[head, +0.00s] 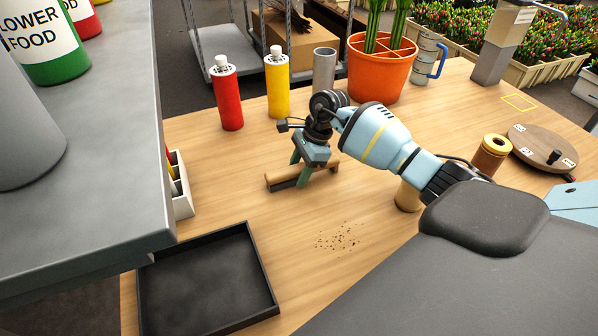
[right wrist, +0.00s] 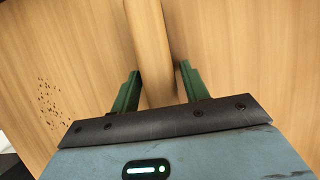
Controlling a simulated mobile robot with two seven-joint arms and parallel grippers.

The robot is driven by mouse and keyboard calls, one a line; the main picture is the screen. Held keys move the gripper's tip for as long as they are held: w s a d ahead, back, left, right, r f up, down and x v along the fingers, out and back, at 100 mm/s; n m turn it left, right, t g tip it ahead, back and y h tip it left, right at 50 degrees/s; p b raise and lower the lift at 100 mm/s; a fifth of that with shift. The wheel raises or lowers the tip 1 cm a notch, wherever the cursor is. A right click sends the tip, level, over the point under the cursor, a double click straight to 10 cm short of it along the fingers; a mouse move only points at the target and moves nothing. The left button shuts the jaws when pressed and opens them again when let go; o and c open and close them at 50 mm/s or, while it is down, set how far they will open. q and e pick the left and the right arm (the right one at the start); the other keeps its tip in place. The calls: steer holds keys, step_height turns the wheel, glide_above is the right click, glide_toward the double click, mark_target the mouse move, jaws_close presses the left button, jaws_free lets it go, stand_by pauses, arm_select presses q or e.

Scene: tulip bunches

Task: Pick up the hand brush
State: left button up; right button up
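The hand brush (head: 281,180), with a pale wooden back and dark bristles along its lower side, lies on the wooden table. My right gripper (head: 301,171) is over it, pointing down, with green fingers on either side of it. In the right wrist view the brush's wooden part (right wrist: 148,45) runs between the two fingers (right wrist: 160,85), with a gap visible on each side. The right gripper is open and not closed on the brush. Part of the brush is hidden behind the fingers in the head view. My left gripper is not in view.
Dark crumbs (head: 338,238) lie on the table in front of the brush. A black tray (head: 262,283) is at the front left, below a grey shelf (head: 120,130). Red (head: 228,98) and yellow (head: 277,88) bottles, a grey cylinder (head: 324,70) and an orange pot (head: 377,75) stand behind.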

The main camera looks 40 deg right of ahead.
mark_target(295, 168)
steer(key=c, duration=0.7)
steer(key=shift+r, duration=0.15)
steer(key=shift+c, duration=0.2)
steer(key=shift+r, duration=0.55)
step_height(295, 168, up, 2)
steer(key=shift+r, duration=0.1)
steer(key=s+a, duration=0.1)
steer(key=s, duration=0.4)
steer(key=s+a+r, duration=0.1)
steer(key=s+a, duration=0.1)
steer(key=s, duration=0.3)
steer(key=s+a+b, duration=0.1)
steer(key=s, duration=0.4)
steer(key=shift+s+a+r, duration=0.2)
steer(key=shift+a, duration=0.1)
